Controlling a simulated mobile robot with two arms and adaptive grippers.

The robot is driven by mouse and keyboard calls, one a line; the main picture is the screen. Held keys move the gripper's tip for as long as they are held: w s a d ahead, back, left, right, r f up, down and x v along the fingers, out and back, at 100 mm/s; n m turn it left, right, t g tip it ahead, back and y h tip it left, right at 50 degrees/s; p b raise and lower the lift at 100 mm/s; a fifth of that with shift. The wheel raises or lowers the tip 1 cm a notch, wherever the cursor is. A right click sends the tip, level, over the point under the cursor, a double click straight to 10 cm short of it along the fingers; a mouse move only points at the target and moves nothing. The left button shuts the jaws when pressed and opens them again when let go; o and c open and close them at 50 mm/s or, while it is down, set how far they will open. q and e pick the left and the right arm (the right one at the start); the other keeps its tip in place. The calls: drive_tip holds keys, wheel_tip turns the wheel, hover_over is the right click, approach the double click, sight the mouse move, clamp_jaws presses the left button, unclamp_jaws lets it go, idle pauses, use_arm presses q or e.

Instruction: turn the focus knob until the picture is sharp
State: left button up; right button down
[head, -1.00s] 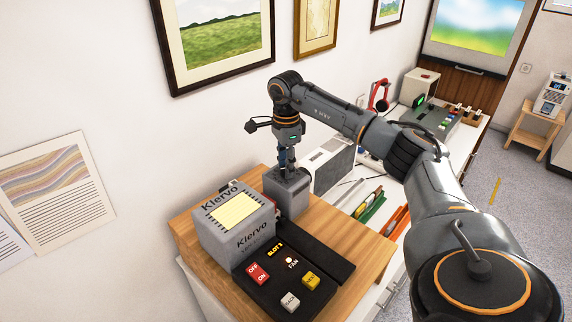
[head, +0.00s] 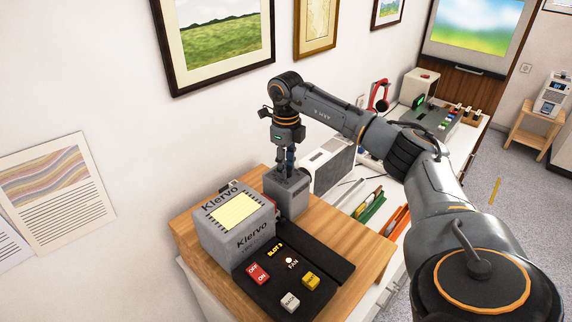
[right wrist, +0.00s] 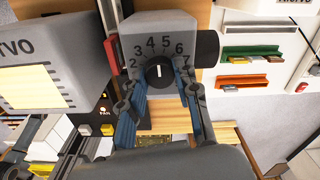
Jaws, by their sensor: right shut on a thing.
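The focus knob (right wrist: 160,76) is a black dial on the grey lens block (head: 288,195) of the Klervo projector (head: 236,238). Its white mark points up between 4 and 5 on the printed scale in the right wrist view. My right gripper (head: 286,166) reaches down to the block, its blue-padded fingers on either side of the knob; it is shut on the knob. The fingers also show in the right wrist view (right wrist: 162,92). The picture (head: 477,25) on the far screen is a blurred blue, white and green landscape. My left gripper is out of view.
The black control panel (head: 328,266) with red, white and yellow buttons lies beside the projector on the wooden top. A white slatted box (head: 332,170) stands close behind the block. Pens in trays (head: 397,220) lie to the right. Framed prints (head: 222,42) hang on the wall.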

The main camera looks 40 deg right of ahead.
drive_tip(key=shift+m, duration=1.6)
drive_tip(key=c, duration=1)
unclamp_jaws()
wheel_tip(320, 180, up, 12)
drive_tip(key=shift+f, duration=0.1)
